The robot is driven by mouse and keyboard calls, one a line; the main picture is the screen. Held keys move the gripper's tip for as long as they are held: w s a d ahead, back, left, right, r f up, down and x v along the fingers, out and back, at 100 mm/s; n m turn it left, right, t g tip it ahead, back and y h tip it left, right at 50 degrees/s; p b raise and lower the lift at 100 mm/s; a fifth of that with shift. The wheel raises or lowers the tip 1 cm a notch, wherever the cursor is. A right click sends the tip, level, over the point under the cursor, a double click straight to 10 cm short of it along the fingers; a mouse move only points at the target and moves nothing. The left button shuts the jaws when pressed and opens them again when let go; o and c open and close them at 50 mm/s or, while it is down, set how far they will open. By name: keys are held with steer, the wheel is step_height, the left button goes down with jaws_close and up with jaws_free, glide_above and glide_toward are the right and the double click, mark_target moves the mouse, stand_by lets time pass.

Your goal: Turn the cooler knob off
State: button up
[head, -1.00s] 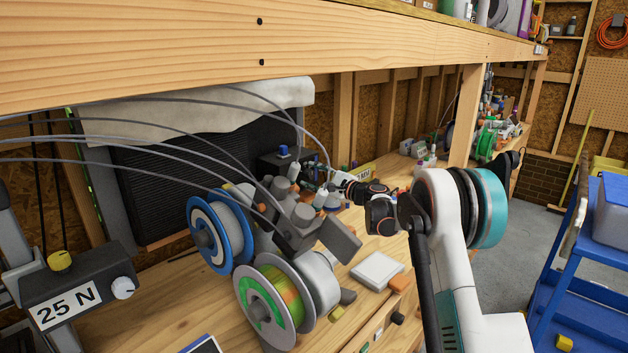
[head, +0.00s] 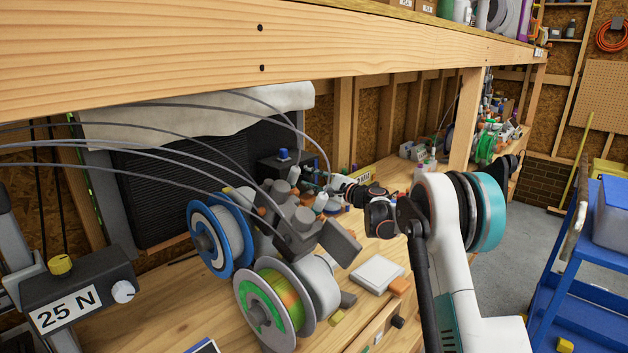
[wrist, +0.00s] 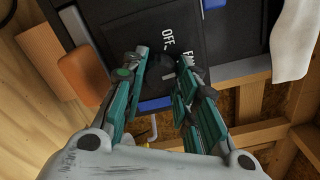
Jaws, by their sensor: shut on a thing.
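The cooler knob (wrist: 162,64) is a small dark knob on a black panel (wrist: 112,14) in the wrist view, mostly hidden between my fingertips. White "OFF" lettering (wrist: 167,38) stands on the panel just beyond it, and a second white label beside it is partly covered by a finger. My gripper (wrist: 165,60), with teal fingers, is shut on the knob, one finger on each side. Which way the knob points cannot be told. In the head view my gripper is small and largely hidden among things behind the spools.
In the head view a blue-rimmed spool (head: 197,222) and a grey spool with green (head: 252,306) stand in front of my gripper. A wooden beam (head: 200,50) runs overhead. Grey tubes arch across the left. A blue cart (head: 560,262) stands at right. An orange block (wrist: 82,75) lies beside the panel.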

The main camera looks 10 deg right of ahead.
steer(key=n+p, duration=0.1)
steer(key=n, duration=0.4)
steer(key=shift+n+p, duration=0.3)
steer(key=shift+n, duration=0.1)
steer(key=n, duration=0.5)
steer(key=shift+p, duration=0.4)
steer(key=o, duration=1.1)
steer(key=shift+c, duration=0.2)
steer(key=shift+s+d, duration=0.1)
steer(key=v, duration=1.1)
steer(key=shift+s+d, duration=0.2)
steer(key=shift+s, duration=0.15)
